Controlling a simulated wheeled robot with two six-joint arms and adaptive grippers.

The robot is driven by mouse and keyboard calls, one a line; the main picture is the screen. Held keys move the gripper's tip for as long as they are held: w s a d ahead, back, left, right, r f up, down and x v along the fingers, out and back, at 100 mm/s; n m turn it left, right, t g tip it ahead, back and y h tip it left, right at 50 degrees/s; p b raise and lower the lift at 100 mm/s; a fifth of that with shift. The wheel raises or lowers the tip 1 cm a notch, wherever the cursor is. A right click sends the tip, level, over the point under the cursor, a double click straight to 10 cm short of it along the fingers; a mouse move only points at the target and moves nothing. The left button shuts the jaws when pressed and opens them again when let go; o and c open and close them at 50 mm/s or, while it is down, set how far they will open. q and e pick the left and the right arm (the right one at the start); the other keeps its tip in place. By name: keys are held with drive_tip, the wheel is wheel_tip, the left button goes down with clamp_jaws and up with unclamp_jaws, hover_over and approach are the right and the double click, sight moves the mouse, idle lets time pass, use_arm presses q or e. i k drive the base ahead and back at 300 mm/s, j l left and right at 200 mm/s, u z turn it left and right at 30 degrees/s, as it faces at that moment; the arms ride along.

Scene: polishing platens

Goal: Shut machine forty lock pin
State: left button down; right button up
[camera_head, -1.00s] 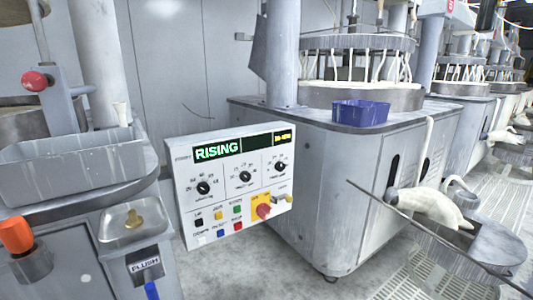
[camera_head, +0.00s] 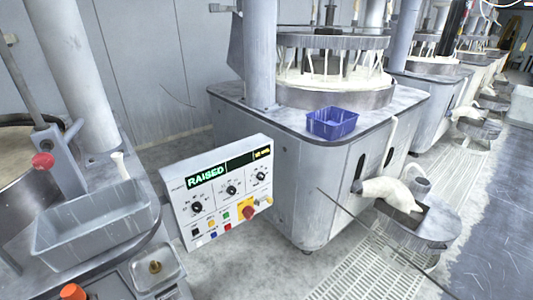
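No part labelled as the lock pin of machine forty can be made out. A red ball knob (camera_head: 42,160) sits on a grey bracket by the column of the left machine; I cannot tell whether it is the pin. The control box (camera_head: 178,212) stands between the two machines, and its green display (camera_head: 205,173) reads RAISED. A smaller yellow readout (camera_head: 262,153) beside it is too small to read surely. The box carries black dials, small coloured buttons and a red knob on a yellow base (camera_head: 247,213). Neither of my grippers is in view.
A grey tray (camera_head: 95,225) and an orange knob (camera_head: 72,292) are at lower left. A blue bin (camera_head: 332,122) stands on the right machine's top (camera_head: 395,108). A thin dark rod crosses before a basin (camera_head: 435,225) with a white bundle. Wet floor (camera_head: 300,275) lies in front.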

sight(42, 161)
drive_tip(key=u, duration=1.35)
